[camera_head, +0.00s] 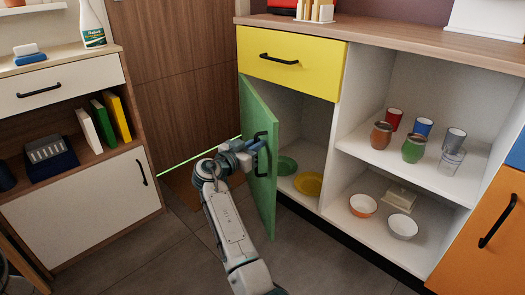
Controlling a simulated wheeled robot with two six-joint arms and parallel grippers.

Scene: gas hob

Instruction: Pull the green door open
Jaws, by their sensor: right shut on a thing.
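The green door (258,200) of the cabinet stands swung outward, seen nearly edge-on, under the yellow drawer (289,64). The compartment behind it is exposed and holds a green plate (286,165) and a yellow plate (308,183). The door's black handle (262,155) is on its outer left face. My right gripper (257,147) is at the upper part of this handle and is shut on it. The finger contact is small and partly hidden. My left gripper is not in view.
Open shelves to the right hold several cups (413,147) and bowls (363,206). An orange door (485,235) is at far right. A white cabinet (85,210) stands at left. Tiled floor (330,265) in front of the cabinets is clear.

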